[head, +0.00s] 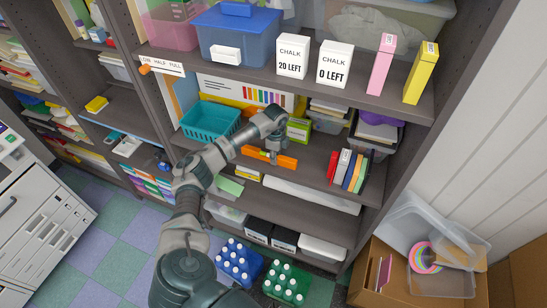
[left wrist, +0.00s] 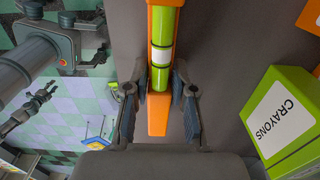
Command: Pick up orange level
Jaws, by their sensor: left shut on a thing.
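The orange level (head: 287,162) lies along the front of a middle shelf in the head view. In the left wrist view the orange level (left wrist: 158,118) runs up between my fingers, with a green section and a pale band. My left gripper (head: 270,154) reaches down over the level's middle and is shut on it. Its two fingers flank the level in the left wrist view (left wrist: 159,100). The level still appears to be at the shelf surface. My right gripper (left wrist: 42,98) shows small at the left of the left wrist view, over the floor; its opening is unclear.
A green crayons box (head: 298,130) stands just behind the level. A teal basket (head: 208,122) is to the left and several upright books (head: 348,170) are to the right. The shelf above (head: 270,78) overhangs the arm. A cardboard box (head: 400,290) stands on the floor at right.

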